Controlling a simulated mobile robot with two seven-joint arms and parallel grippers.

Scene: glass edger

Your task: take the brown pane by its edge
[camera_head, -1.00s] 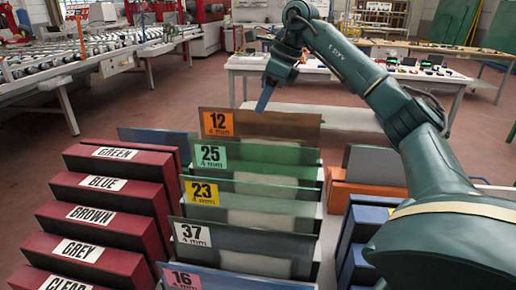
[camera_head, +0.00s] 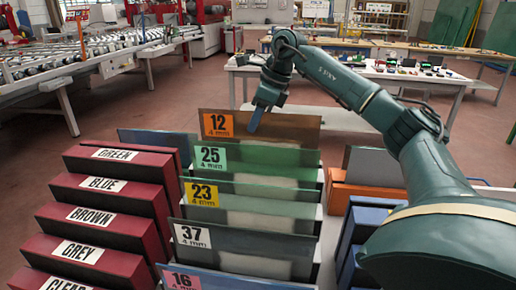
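The brown pane (camera_head: 290,128) stands upright at the back of the row of panes, with an orange label reading 12, 4 mm on its left. My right gripper (camera_head: 254,119) points down at the middle of the pane's top edge, its blue tip overlapping the pane in the picture. I cannot tell whether it touches the pane or is in front of or behind it. Only one blue finger shape shows, so its opening is unclear. The pane's lower part is hidden by the green pane (camera_head: 275,156) labelled 25. My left gripper is not in view.
More panes labelled 23 (camera_head: 270,203), 37 (camera_head: 260,255) and 16 stand in front. Red blocks with colour names, such as the BROWN block (camera_head: 120,235), stand at left. Blue and orange racks (camera_head: 345,195) are at right. A table (camera_head: 350,72) stands behind.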

